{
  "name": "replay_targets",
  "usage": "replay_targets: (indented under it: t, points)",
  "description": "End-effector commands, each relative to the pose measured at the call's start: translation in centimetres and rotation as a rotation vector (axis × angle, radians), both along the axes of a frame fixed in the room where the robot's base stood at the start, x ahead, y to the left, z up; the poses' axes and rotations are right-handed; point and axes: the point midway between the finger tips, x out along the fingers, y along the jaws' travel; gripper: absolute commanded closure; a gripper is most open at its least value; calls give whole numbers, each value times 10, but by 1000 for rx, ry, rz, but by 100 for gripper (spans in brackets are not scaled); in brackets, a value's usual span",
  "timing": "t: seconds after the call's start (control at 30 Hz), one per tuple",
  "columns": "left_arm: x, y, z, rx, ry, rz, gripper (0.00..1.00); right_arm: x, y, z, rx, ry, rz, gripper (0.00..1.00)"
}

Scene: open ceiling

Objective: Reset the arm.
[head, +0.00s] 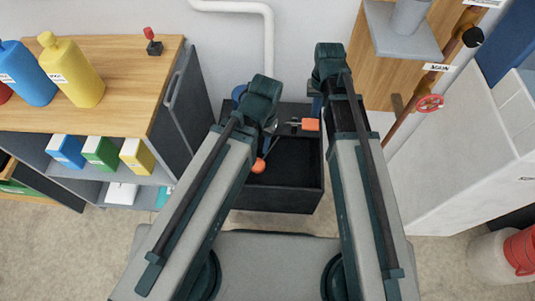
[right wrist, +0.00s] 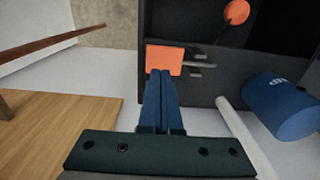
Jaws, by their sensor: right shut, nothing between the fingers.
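My right arm reaches forward in the head view, and its right gripper (head: 315,90) is mostly hidden at the dark green wrist. In the right wrist view, its two blue fingers (right wrist: 160,75) lie together, shut and empty. They point toward an orange-ended tool (right wrist: 163,60) at the edge of a black open box (right wrist: 205,100), and I cannot tell whether they touch it. My left arm (head: 205,185) also reaches forward, bent at its dark green wrist joint (head: 262,97). The left fingers are hidden.
The black box (head: 285,198) holds an item with an orange ball end (head: 258,166). A blue canister (right wrist: 285,105) and white pipe (head: 268,60) stand behind. A wooden-topped cabinet (head: 120,70) with bottles is left. A white unit (head: 480,140) is right.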

Motion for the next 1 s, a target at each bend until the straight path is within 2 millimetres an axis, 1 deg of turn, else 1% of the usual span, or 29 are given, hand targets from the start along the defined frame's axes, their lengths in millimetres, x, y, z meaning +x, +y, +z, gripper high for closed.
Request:
replay_targets:
  t: [0.03, 0.07, 0.37, 0.47, 0.57, 0.7, 0.77, 0.9, 1.0]
  points:
    - [0, 0, 8, 0, 0, 0, 50, 0, 0, 8, 0, 0, 0, 100]
    - [0, 0, 8, 0, 0, 0, 50, 0, 0, 8, 0, 0, 0, 100]
    - [0, 0, 8, 0, 0, 0, 50, 0, 0, 8, 0, 0, 1, 100]
    - [0, 0, 21, 0, 0, 0, 50, -6, 3, 21, -3, 2, 12, 100]
    - [0, 0, 49, 0, 0, 0, 50, -20, 10, 49, -12, 6, 42, 100]
    - [0, 0, 100, 0, 0, 0, 50, -48, 24, 100, -32, 14, 107, 100]
    - [0, 0, 119, 0, 0, 0, 50, -60, 29, 120, -40, 17, 135, 100]
    - [0, 0, 165, 0, 0, 0, 50, -87, 40, 166, -61, 27, 202, 100]
    - [0, 0, 194, 0, 0, 1, 50, -105, 46, 194, -75, 32, 245, 100]
